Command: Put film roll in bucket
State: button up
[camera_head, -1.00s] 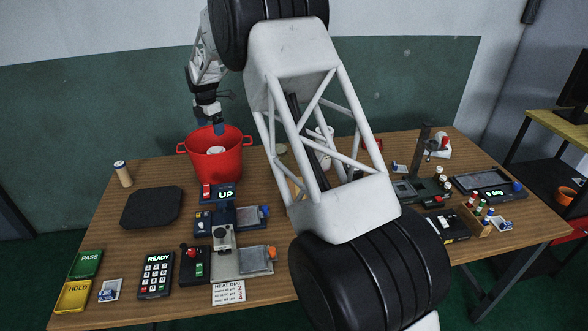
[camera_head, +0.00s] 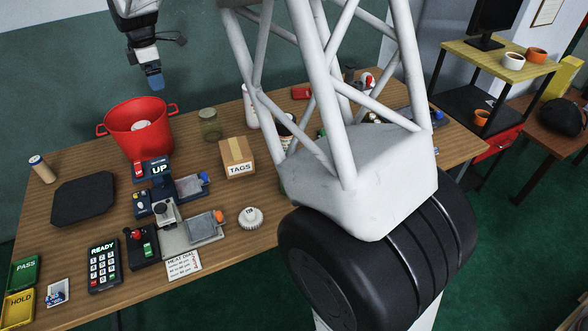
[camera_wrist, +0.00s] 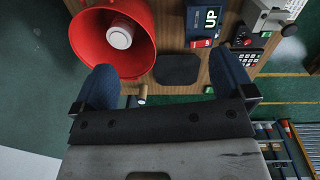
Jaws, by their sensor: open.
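The red bucket (camera_head: 157,142) stands upright on the table at the left. It also fills the upper left of the wrist view (camera_wrist: 86,49). A white cylindrical roll, apparently the film roll (camera_head: 141,126), is inside the bucket; its round end shows in the wrist view (camera_wrist: 119,37). My gripper (camera_head: 154,82) is above the bucket, clear of the rim. In the wrist view its two blue fingers (camera_wrist: 163,80) are spread wide with nothing between them. The roll is apart from the fingers.
A glass jar (camera_head: 210,124), a TAGS box (camera_head: 237,157) and an UP device (camera_head: 154,170) are nearby. My arm hides part of the table's right side.

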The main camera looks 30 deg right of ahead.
jog(key=s+d+r+m, duration=0.3)
jog(key=s+d, duration=0.1)
jog(key=s, duration=0.4)
jog(key=s+d+r+m+t, duration=0.1)
jog(key=s+d+r+m, duration=0.15)
jog(key=s, duration=0.55)
jog(key=s+d+r+m, duration=0.25)
jog(key=s+d, duration=0.25)
jog(key=s, duration=0.3)
jog(key=s+d+f+m, duration=0.2)
jog(key=s+m, duration=0.1)
jog(key=s, duration=0.6)
jog(key=s+d+f+m, duration=0.2)
jog(key=s+m, duration=0.2)
jog(key=s, duration=0.6)
jog(key=s+d+f+m+t, duration=0.1)
jog(key=s+m, duration=0.3)
jog(key=s, duration=0.5)
jog(key=shift+s+d+f, duration=0.35)
jog(key=shift+d+f, duration=0.4)
